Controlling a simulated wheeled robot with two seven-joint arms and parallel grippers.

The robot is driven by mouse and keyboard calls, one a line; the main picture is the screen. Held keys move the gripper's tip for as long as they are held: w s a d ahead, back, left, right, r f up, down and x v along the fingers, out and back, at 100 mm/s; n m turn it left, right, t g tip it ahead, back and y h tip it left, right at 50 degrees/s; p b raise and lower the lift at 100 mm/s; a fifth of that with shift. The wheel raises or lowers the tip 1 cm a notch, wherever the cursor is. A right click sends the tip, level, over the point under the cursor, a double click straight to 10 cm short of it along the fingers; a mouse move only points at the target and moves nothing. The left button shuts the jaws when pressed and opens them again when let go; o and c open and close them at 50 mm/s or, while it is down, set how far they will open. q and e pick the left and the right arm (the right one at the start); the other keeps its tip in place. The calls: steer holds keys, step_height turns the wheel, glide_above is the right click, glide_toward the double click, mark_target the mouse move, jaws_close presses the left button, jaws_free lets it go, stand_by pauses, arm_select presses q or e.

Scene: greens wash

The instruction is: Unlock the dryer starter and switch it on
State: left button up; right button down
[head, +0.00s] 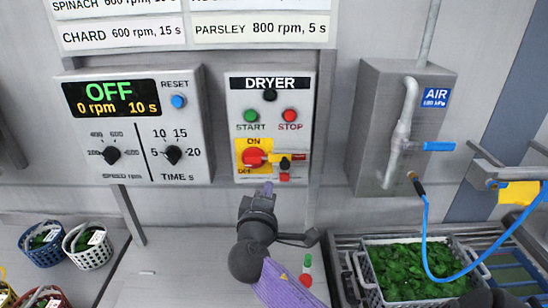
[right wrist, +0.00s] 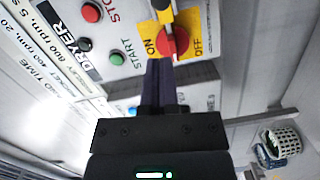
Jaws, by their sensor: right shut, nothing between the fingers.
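The grey DRYER panel (head: 234,120) is on the wall in the head view, with a green START button (head: 250,116) and a red STOP button (head: 290,115). Below them is a yellow ON/OFF plate (head: 249,143) with a red rotary knob (head: 253,158). A small yellow and dark piece (head: 285,163) sits right of the knob, with a red bit under it; its lock state is unclear. My right gripper (head: 268,187) is shut and empty just below the plate. In the right wrist view its fingers (right wrist: 160,66) point at the plate near the knob (right wrist: 174,42); contact is unclear. My left gripper is not in view.
A speed and time panel (head: 137,130) on the left reads OFF, 0 rpm, 10 s. An AIR box (head: 375,110) with a blue hose is right. A basket of greens (head: 405,268) stands lower right; small baskets (head: 88,245) are lower left.

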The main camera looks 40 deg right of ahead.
mark_target(276, 158)
steer(key=x, duration=0.8)
steer(key=shift+w+f, duration=0.15)
steer(key=shift+w, duration=0.1)
steer(key=shift+w+d, duration=0.2)
steer(key=shift+d, duration=0.1)
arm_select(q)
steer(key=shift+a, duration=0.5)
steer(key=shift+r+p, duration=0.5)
arm_select(e)
steer(key=s+d, duration=0.2)
steer(key=d, duration=0.1)
steer(key=shift+s+d, duration=0.15)
steer(key=shift+s, duration=0.2)
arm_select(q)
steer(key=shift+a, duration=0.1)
